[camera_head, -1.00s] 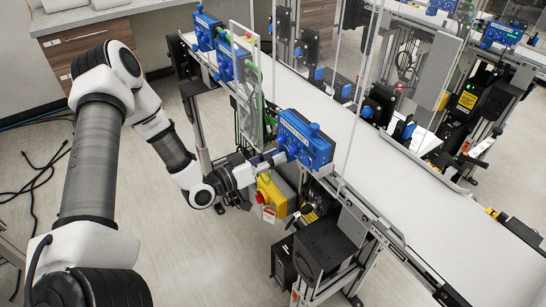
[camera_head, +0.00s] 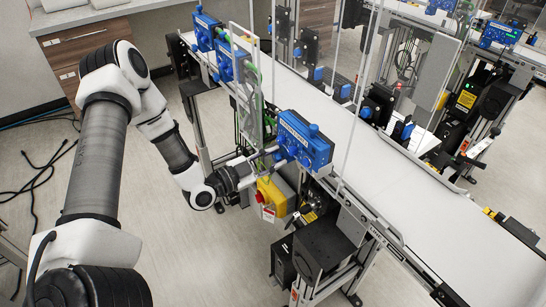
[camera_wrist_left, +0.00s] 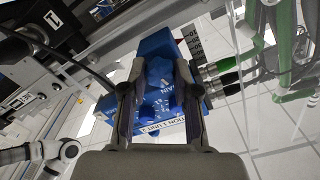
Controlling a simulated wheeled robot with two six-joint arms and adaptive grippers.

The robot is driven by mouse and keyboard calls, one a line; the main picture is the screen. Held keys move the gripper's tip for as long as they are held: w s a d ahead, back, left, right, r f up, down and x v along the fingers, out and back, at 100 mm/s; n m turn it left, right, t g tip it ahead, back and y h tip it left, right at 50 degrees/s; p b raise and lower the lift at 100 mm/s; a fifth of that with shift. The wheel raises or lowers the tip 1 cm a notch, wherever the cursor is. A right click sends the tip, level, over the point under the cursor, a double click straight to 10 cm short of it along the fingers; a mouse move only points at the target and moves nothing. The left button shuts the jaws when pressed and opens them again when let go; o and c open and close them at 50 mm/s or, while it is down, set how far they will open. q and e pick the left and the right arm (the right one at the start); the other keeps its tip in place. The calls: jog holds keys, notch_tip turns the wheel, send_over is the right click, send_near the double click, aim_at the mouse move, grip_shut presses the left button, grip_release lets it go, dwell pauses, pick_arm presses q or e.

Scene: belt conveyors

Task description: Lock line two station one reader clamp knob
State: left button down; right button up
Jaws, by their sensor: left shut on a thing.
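A blue box (camera_head: 304,140) with a white label stands on the near rail of the front belt. My left gripper (camera_head: 272,158) reaches the box from the left. In the left wrist view its two fingers (camera_wrist_left: 160,95) are shut on a blue knob (camera_wrist_left: 162,84) with white lettering on the box. The fingers hide the knob's sides, and the head view hides the knob behind the box and gripper. I cannot tell from its marks whether it is locked. My right gripper is not in view.
A yellow box with a red button (camera_head: 270,196) hangs just below the gripper. A clear panel and green hoses (camera_head: 256,105) stand close behind it. More blue boxes (camera_head: 232,62) line the rail farther back. The white belt (camera_head: 410,210) is empty.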

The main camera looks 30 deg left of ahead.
pick_arm(q)
jog(key=shift+m, duration=1.3)
jog(key=c, duration=0.9)
grip_release()
jog(key=shift+o, duration=0.2)
jog(key=v, duration=0.7)
jog(key=shift+s+m, duration=0.2)
jog(key=shift+m, duration=0.1)
